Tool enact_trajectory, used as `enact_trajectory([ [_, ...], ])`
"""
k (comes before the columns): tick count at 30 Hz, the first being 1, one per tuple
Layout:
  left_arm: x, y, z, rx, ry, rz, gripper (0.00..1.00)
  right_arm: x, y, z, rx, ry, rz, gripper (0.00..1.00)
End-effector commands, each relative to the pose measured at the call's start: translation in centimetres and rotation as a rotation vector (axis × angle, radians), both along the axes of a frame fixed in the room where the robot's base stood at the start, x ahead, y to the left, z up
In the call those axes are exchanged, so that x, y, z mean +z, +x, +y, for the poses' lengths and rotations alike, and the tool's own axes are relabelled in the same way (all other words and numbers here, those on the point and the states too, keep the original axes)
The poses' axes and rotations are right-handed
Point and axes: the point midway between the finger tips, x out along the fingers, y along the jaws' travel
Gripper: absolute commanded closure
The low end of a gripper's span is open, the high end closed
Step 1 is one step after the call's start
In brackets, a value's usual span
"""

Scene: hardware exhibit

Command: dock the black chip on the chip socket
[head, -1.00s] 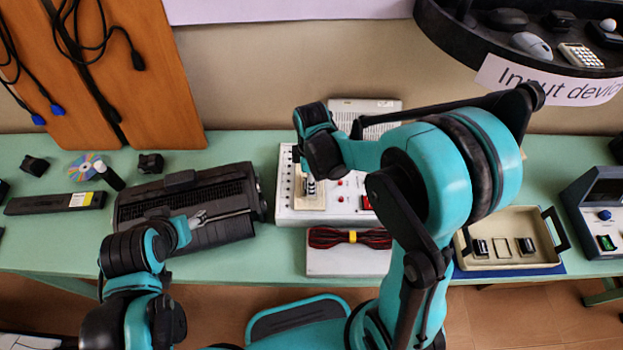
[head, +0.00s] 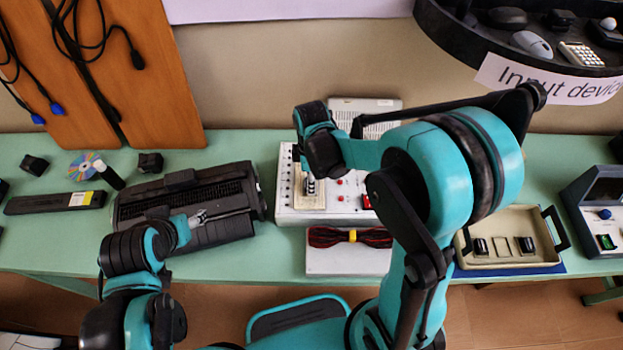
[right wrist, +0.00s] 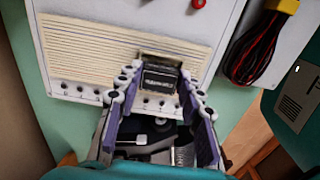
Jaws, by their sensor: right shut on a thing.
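The black chip (right wrist: 160,77) is between the fingertips of my right gripper (right wrist: 157,84) in the right wrist view. The gripper is shut on it. The chip is at a tan-framed chip socket (right wrist: 160,56) on the ribbed cream plate; I cannot tell whether it touches or is seated. In the head view my right gripper (head: 310,188) is over the cream plate at the left of the white console (head: 347,214), and the wrist partly hides the spot. My left gripper (head: 199,217) is over the black printer-like machine (head: 135,207); its finger opening is unclear.
A beige tray (head: 464,252) at the right holds two black chips and an empty-looking square frame. A bundled red-black cable (head: 330,237) lies on a white block in front of the console. A grey vented box (head: 385,106) stands behind.

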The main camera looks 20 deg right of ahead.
Motion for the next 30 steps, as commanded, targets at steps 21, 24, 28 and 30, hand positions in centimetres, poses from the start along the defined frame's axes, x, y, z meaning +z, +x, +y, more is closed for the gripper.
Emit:
enact_trajectory([
  [21, -0.6, 0.0, 0.0, 0.000, 0.000, 0.000, 0.42, -0.5, 0.0, 0.0, 0.000, 0.000, 0.000, 0.87],
  [24, -0.8, 0.0, 0.0, 0.000, 0.000, 0.000, 0.42, -0.7, 0.0, 0.0, 0.000, 0.000, 0.000, 0.87],
  [28, -1.0, 0.0, 0.0, 0.000, 0.000, 0.000, 0.42, -1.0, 0.0, 0.0, 0.000, 0.000, 0.000, 0.87],
  [30, -1.1, 0.0, 0.0, 0.000, 0.000, 0.000, 0.42, -1.1, 0.0, 0.0, 0.000, 0.000, 0.000, 0.87],
])
